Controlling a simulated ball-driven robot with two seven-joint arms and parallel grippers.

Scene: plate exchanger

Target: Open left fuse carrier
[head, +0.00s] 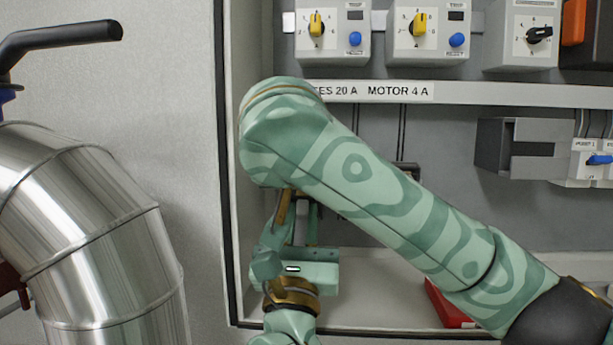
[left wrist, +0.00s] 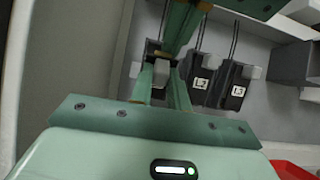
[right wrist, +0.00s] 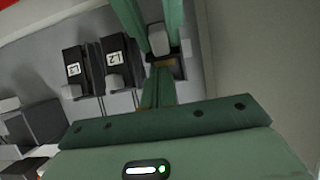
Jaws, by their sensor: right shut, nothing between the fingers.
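The left fuse carrier shows in the left wrist view by its grey tab (left wrist: 163,71) and in the right wrist view by the same tab (right wrist: 157,42). Its label is hidden. My left gripper (head: 290,215) reaches up to it, with one finger on each side of the tab. Whether the fingers press on it I cannot tell. My right gripper (right wrist: 160,66) is shut and empty, close to the tab from the opposite side. My right arm hides the carriers in the head view.
Carriers L2 (left wrist: 200,85) and L3 (left wrist: 235,88) stand beside it. Rotary switches (head: 332,32) line the top, above a labelled rail (head: 480,93). A silver pipe (head: 100,240) is left of the cabinet. A red object (head: 447,304) lies on the cabinet floor.

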